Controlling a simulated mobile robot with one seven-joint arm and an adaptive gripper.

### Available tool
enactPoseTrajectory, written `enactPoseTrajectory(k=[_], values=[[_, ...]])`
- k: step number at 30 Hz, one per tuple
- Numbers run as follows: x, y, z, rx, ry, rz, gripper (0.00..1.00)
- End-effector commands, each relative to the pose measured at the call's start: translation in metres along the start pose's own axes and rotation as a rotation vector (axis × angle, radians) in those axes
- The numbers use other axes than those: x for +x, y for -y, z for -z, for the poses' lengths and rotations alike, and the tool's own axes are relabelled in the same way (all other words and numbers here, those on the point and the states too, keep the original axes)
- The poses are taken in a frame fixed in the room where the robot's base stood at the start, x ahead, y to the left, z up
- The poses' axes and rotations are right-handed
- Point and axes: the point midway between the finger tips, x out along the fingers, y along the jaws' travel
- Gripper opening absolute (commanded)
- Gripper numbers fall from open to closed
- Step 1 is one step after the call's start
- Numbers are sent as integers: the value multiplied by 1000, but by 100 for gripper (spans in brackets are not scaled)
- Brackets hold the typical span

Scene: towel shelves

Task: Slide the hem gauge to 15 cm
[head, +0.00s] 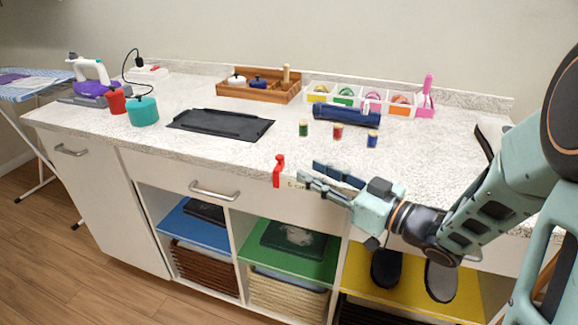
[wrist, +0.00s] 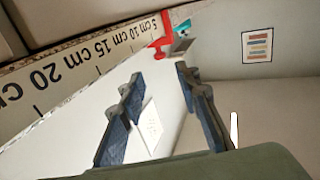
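The hem gauge is a cream scale strip (wrist: 75,65) along the counter's front edge, marked 5, 10, 15 and 20 cm in the wrist view. Its red slider (wrist: 161,47) sits near the 5 cm label, past the 10 cm label; its exact reading is unclear. In the head view the slider (head: 279,171) stands upright at the counter edge, left of my gripper (head: 309,172). In the wrist view my gripper (wrist: 158,82) is open, with its two blue-grey fingers apart and nothing held between them. The slider is beyond the fingertips, apart from them. My gripper hides much of the scale in the head view.
Several thread spools, including a red one (head: 338,132), stand on the counter behind the gauge. A black tray (head: 220,124) lies to the left. A drawer handle (head: 213,191) sticks out below the counter, left of the slider. The counter around the slider is clear.

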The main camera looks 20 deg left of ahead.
Motion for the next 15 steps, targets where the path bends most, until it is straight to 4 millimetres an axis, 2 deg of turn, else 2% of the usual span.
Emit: enactPoseTrajectory(k=[5,15], values=[[24,3,0,-3,-3,8,30],[86,2,0,-1,-1,4,30]])
